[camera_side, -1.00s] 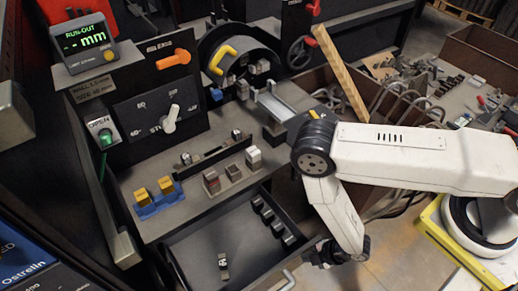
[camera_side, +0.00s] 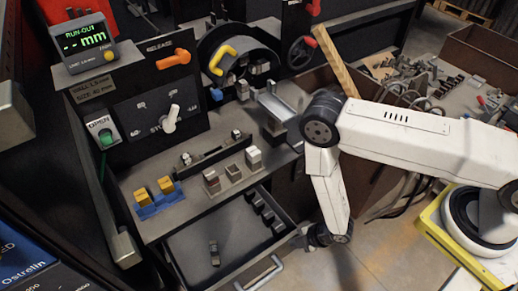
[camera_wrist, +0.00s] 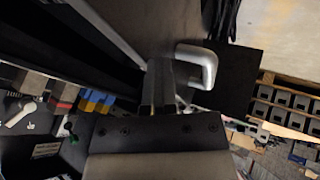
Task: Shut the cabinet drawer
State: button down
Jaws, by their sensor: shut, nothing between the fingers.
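The cabinet drawer (camera_side: 190,245) is partly open in the side view, below the cabinet's work surface. Its grey handle (camera_side: 262,275) is on the front panel at the lower edge of the picture. The handle also shows in the wrist view (camera_wrist: 209,68), just right of my fingers. My gripper (camera_side: 303,240) is low at the right end of the drawer's front. In the wrist view my gripper (camera_wrist: 160,78) is shut and empty, with its fingertips beside the handle at the drawer front. I cannot tell for sure whether they touch it.
A small metal piece (camera_side: 214,253) lies on the drawer floor, and a row of dark blocks lines its right side. Above, the work surface holds a blue tray with yellow blocks (camera_side: 154,195). A wooden plank (camera_side: 338,62) leans on the brown bin behind my arm.

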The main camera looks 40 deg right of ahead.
jog(key=w, duration=1.6)
jog(key=shift+w, duration=0.3)
jog(key=shift+s, duration=0.2)
jog(key=shift+s, duration=0.45)
jog(key=s+f+v, duration=0.1)
jog(key=s+v, duration=0.1)
jog(key=v, duration=0.9)
jog(key=shift+a+r, duration=0.15)
jog(key=shift+a, duration=0.05)
jog(key=shift+s, duration=0.1)
